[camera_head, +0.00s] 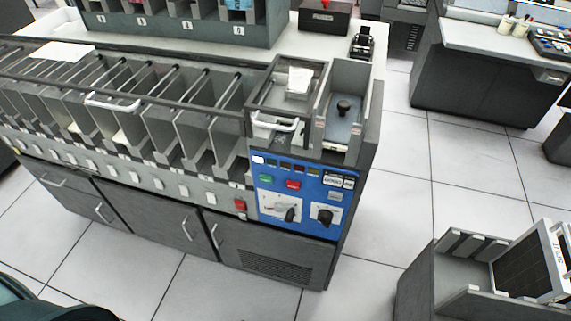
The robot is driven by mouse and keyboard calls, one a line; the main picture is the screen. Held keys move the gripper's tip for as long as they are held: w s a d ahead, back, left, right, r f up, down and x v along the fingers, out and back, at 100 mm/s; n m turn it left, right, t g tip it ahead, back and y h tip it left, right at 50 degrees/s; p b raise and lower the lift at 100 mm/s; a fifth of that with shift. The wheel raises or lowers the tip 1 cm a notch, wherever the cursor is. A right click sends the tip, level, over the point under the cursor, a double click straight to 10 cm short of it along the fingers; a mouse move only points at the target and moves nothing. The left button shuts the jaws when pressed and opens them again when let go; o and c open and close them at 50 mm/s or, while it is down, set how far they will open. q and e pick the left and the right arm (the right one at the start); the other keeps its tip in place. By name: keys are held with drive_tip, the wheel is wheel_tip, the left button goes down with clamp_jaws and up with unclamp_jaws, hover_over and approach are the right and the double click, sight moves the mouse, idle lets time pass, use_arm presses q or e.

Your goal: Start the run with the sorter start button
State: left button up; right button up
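The card sorter (285,262) stands in the middle of the view, a grey machine with a long row of open pockets running left. Its blue control panel (312,207) is on the front at the right end. A green button (265,179) sits at the panel's upper left, with a red button (293,184) just right of it. Their labels are too small to read. Two black rotary knobs, a left one (290,214) and a right one (325,216), are below. A red switch (240,205) is left of the panel. Neither gripper shows.
A hopper with a black-knobbed weight (344,107) tops the sorter's right end. A grey cart (440,277) stands at the lower right and a desk (480,85) at the upper right. Tiled floor (390,205) is clear right of the sorter.

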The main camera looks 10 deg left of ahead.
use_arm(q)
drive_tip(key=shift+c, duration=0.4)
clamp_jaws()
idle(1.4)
